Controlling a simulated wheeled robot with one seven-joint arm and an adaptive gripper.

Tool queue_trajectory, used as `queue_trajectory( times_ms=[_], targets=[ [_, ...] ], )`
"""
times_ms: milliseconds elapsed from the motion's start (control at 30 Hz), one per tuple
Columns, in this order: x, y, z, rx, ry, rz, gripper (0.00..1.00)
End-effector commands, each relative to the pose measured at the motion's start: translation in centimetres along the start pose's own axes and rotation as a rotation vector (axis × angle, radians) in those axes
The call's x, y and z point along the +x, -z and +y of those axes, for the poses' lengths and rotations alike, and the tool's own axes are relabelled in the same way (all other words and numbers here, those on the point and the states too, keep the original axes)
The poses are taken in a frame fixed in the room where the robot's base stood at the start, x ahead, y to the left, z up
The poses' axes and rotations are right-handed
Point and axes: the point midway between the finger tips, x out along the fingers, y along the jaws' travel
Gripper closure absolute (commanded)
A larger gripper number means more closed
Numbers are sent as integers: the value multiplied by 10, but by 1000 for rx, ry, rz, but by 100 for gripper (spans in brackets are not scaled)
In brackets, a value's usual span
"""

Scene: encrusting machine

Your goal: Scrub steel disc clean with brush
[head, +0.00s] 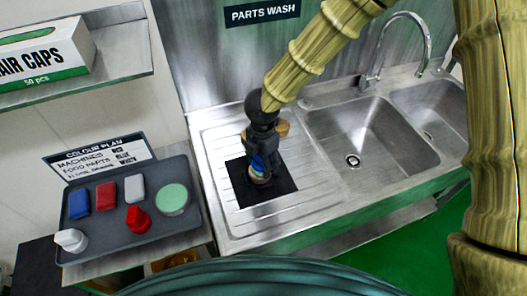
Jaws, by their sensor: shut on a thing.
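My gripper (261,168) points down over a black mat (243,195) on the ribbed steel draining board. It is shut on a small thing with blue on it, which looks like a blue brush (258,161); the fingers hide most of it. A small pale round edge shows at the fingertips, low over the mat; I cannot tell whether it is the steel disc or part of the brush. No other steel disc is plain to see. A red brush (137,218) and a white brush (71,240) stand on a grey tray (105,253) at left.
The tray also holds blue, red and white blocks and a round mint-green pad (172,199). A colour plan sign (100,160) stands behind it. A tan round thing (283,128) is behind my gripper. Sink basins (360,135) and a tap (405,45) are at right. A shelf is upper left.

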Motion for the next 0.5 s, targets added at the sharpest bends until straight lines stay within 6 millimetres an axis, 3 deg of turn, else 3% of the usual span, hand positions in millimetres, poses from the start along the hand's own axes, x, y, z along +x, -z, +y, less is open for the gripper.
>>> queue_trajectory(
  times_ms=[233,500],
  targets=[
    [-26,0,0,1,-2,1,77],
    [-32,0,0,-1,-1,0,77]
  ],
)
